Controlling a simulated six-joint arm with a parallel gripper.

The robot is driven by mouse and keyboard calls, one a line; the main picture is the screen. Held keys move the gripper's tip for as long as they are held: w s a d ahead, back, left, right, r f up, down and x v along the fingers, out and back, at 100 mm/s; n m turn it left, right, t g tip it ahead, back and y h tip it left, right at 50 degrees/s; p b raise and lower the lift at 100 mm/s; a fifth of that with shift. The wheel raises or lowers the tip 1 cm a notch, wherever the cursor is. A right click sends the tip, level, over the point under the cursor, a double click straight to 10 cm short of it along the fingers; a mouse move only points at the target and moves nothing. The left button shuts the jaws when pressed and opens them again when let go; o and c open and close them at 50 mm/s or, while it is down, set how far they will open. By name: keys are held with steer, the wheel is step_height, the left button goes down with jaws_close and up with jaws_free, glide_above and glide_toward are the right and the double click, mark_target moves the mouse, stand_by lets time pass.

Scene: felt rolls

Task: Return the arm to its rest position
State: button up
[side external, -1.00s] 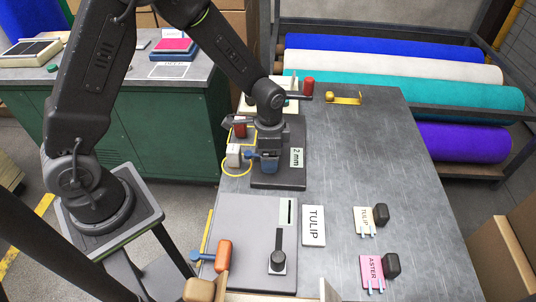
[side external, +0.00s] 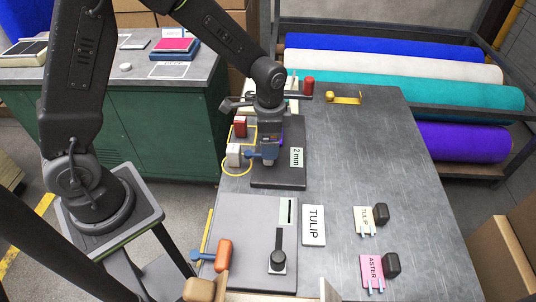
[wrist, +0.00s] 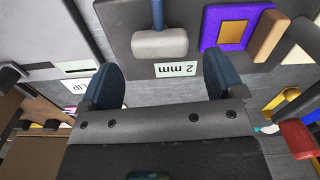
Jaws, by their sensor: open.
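My gripper (side external: 268,155) hangs over the dark board (side external: 290,180) at the left side of the grey table. In the wrist view its two dark blue fingers (wrist: 160,80) are spread wide with nothing between them. The white "2 mm" label (side external: 297,157) is on the board, clear of the fingers. In the side view my wrist hides part of the board and the felt.
A red block (side external: 240,127) and a pale block (side external: 233,155) stand left of the board. A grey panel with a black lever (side external: 278,250) lies in front. The table's right middle is open; felt rolls (side external: 400,92) lie behind.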

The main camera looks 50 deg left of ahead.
steer(key=s+a+r+n+t, duration=0.1)
steer(key=s+r+n, duration=0.15)
steer(key=r, duration=0.35)
steer(key=s+a+r+n+t, duration=0.1)
steer(key=s+r, duration=0.2)
steer(key=r, duration=0.4)
steer(key=s+a+r+n+t, duration=0.1)
steer(key=s+r+n+t, duration=0.2)
steer(key=s, duration=0.9)
steer(key=shift+s+r+n+t, duration=0.3)
steer(key=shift+r+n, duration=0.45)
steer(key=shift+r, duration=1.1)
